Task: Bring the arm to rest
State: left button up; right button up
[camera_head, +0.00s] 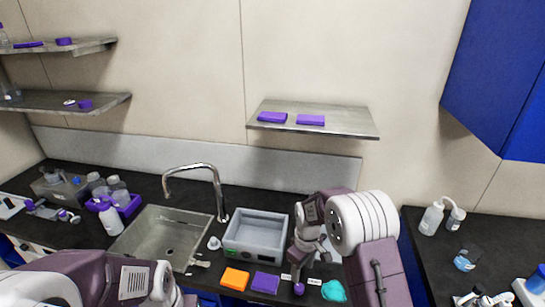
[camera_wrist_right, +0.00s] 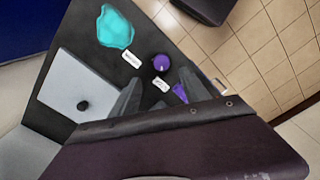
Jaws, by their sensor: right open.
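My right arm enters the head view from the lower right and bends down over the counter. My right gripper (camera_head: 306,260) is above the counter, just right of the grey tub; it also shows in the right wrist view (camera_wrist_right: 160,98). Its two dark fingers are apart with nothing held between them. A round purple object (camera_wrist_right: 161,63) lies on the counter beyond the fingertips and shows in the head view (camera_head: 299,289). My left arm crosses the lower left of the head view; its gripper is out of frame.
The grey tub (camera_head: 256,237) stands beside the sink (camera_head: 150,238) and tall faucet. Orange (camera_head: 235,278), purple (camera_head: 265,283) and teal (camera_head: 334,291) cloths lie along the front. A shelf (camera_head: 345,122) hangs behind. A light panel with a black knob (camera_wrist_right: 80,88) lies on the counter.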

jog(key=s+d+r+m+t, duration=0.1)
jog(key=s+d+r+m, duration=0.2)
jog(key=r, duration=0.5)
jog(key=s+d+f+m+b, duration=0.1)
jog(key=s+m, duration=0.4)
jog(key=s, duration=1)
jog(key=shift+f, duration=0.6)
jog(key=shift+w, duration=0.2)
jog(key=shift+s, duration=0.1)
